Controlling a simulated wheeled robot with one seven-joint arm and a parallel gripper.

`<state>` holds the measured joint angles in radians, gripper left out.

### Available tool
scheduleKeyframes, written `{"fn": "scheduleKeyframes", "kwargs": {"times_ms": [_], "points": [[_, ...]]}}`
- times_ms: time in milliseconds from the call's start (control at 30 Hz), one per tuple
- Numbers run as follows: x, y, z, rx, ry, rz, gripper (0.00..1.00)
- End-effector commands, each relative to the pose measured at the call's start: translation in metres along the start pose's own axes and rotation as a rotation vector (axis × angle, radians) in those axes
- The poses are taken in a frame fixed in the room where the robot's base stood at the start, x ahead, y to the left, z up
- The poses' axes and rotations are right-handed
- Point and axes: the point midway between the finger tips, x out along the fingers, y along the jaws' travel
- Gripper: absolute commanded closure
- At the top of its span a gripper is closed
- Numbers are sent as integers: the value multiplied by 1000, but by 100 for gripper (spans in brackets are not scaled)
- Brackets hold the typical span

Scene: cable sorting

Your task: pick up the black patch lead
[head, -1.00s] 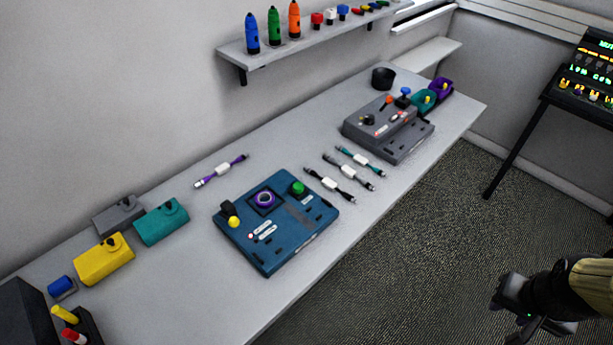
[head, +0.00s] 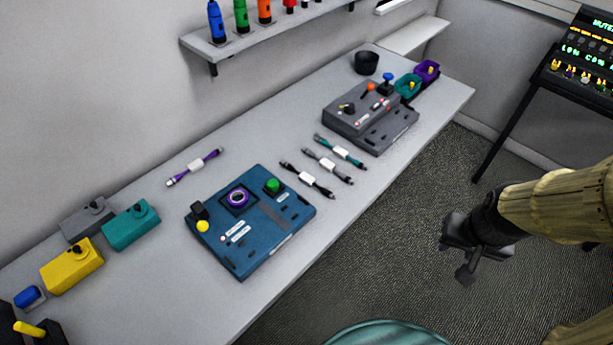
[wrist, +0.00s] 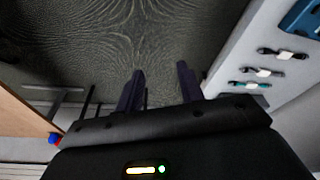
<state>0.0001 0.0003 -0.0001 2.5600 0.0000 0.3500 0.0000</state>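The black patch lead (head: 307,180) lies on the grey bench in the head view, with a white label at its middle. It is the nearest of three short leads in a row, just right of the blue panel. In the wrist view it shows at the upper right (wrist: 284,53), beside the panel's corner. My gripper (head: 458,262) hangs over the carpet, off the bench's front edge and well to the right of the lead. In the wrist view its two dark fingers stand apart (wrist: 160,78) with only floor between them.
A grey lead (head: 328,165) and a teal lead (head: 340,150) lie close beside the black one. The blue panel (head: 250,220) and grey console (head: 370,117) flank the row. A purple lead (head: 195,166) lies further back. A teal rounded object (head: 388,334) is at the bottom edge.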

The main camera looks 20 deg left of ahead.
Motion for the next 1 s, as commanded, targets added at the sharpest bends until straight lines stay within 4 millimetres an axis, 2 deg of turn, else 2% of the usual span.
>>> {"fn": "scheduleKeyframes", "kwargs": {"times_ms": [133,233,367,467,600,733,900,1000], "points": [[6,2,-5,-18,18,8,57],[20,4,-20,-79,69,25,57],[50,7,-56,-212,191,43,57],[77,0,-86,-351,309,22,57],[111,-28,-118,-547,471,-77,57],[138,-66,-129,-711,605,-240,57],[162,-118,-116,-875,742,-532,57],[165,-138,-101,-927,791,-688,57]]}}
